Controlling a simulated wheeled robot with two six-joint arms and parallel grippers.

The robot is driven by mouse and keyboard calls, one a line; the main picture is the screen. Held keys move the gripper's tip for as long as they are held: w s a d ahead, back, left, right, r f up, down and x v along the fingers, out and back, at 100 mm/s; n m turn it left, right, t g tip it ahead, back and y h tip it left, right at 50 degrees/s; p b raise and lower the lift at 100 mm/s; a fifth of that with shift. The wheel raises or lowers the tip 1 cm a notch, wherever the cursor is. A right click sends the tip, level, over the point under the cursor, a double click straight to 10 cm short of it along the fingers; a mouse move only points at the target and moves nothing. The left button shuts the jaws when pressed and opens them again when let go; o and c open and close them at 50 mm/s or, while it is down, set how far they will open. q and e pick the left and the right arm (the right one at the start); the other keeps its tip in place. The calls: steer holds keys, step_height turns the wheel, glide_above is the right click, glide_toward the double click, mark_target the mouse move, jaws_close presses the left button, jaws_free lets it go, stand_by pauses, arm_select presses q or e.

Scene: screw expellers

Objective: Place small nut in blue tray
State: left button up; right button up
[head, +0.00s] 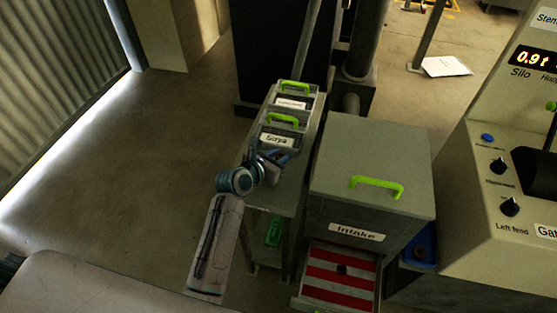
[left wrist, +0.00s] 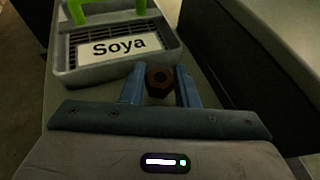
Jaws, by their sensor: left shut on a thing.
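My left gripper (head: 275,158) is over the narrow grey bench, just in front of the Soya bin. In the left wrist view the blue fingers (left wrist: 160,88) are shut on a small brown hex nut (left wrist: 160,78), held between their tips. The nut is too small to make out at the fingers in the head view. The blue tray (head: 431,238) stands low, to the right of the Intake box, partly hidden by the box and the control panel. My right gripper is not in view.
The Soya bin (head: 278,140) with a green handle shows beyond my fingers, another bin behind it. The grey Intake box (head: 375,160) has a green handle and an open drawer (head: 341,281) with red stripes and a small dark thing. The control panel (head: 500,150) is at right.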

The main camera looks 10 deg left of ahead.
arm_select(q)
steer(key=shift+f, duration=1.1)
steer(key=shift+f, duration=0.15)
steer(key=o, duration=1)
steer(key=shift+c, duration=0.2)
